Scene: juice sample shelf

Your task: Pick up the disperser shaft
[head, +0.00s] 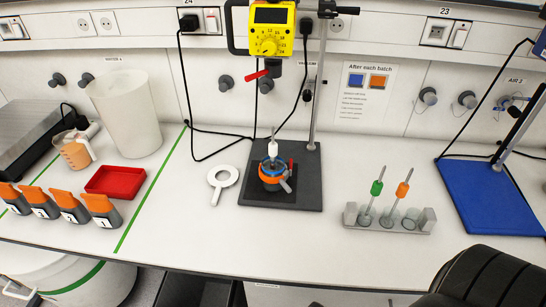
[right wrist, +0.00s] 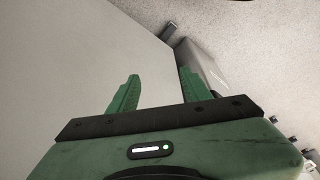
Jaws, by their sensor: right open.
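Two thin metal shafts stand upright, slightly tilted, in a grey rack (head: 352,214) at the right of the bench in the head view. One shaft has a green collar (head: 377,188), the other an orange collar (head: 402,190). I cannot tell from the picture which is the disperser shaft. My right gripper (right wrist: 160,76) shows in the right wrist view, its two green fingers apart and nothing between them. That view shows a pale surface and grey floor, no shaft. My left gripper is in neither view.
A yellow drive unit (head: 270,32) hangs by a stand, above a vessel with an orange band (head: 272,181) on a black base plate (head: 309,188). A blue plate (head: 490,205) lies right of the rack. A red tray (head: 116,183) and several orange-topped containers (head: 101,209) stand left.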

